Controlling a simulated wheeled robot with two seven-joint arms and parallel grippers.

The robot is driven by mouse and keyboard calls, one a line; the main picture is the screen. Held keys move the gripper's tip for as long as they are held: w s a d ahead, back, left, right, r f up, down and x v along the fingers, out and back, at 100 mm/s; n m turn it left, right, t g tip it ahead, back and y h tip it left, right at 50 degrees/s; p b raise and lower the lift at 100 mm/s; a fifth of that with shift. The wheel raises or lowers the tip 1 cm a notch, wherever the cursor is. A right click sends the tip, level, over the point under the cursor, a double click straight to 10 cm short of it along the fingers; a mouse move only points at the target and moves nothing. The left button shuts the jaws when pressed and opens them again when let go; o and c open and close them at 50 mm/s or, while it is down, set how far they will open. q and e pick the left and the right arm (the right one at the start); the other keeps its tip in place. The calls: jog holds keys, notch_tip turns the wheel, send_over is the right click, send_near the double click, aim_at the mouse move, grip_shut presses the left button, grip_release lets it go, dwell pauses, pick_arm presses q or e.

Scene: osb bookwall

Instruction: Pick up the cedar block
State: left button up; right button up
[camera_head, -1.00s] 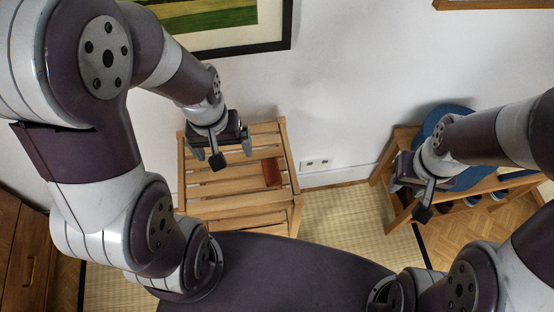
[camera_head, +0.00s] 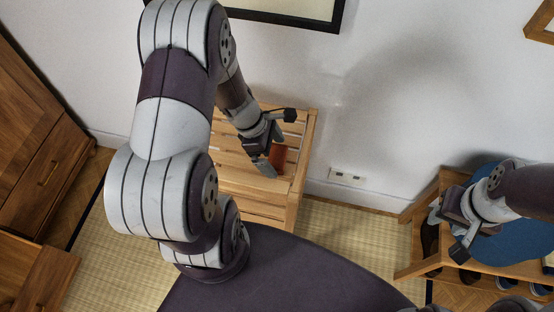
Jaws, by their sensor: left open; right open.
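The cedar block (camera_head: 278,157) is a small reddish-brown piece lying on the slatted wooden stand (camera_head: 262,211). My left gripper (camera_head: 279,143) is open over the stand, close to the block. One finger shows at the block's left side and overlaps it in the picture, and the other points away to the upper right. I cannot tell whether a finger touches the block. Part of the block is hidden behind the gripper. My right gripper (camera_head: 447,237) is open and empty at the right, in front of a low wooden shoe bench.
The wooden shoe bench (camera_head: 413,258) has a blue round cushion (camera_head: 513,244) on top and shoes below. A wooden cabinet (camera_head: 42,165) stands at the left. A white wall (camera_head: 400,100) is behind the stand. Tatami floor lies clear between stand and bench.

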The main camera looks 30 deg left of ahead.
pick_arm(q)
jog(key=shift+w+d+f, duration=0.15)
jog(key=shift+d+f, duration=0.1)
jog(key=shift+f, duration=0.35)
jog(key=shift+c, duration=0.9)
jog(key=c, duration=0.7)
jog(key=shift+r, duration=0.15)
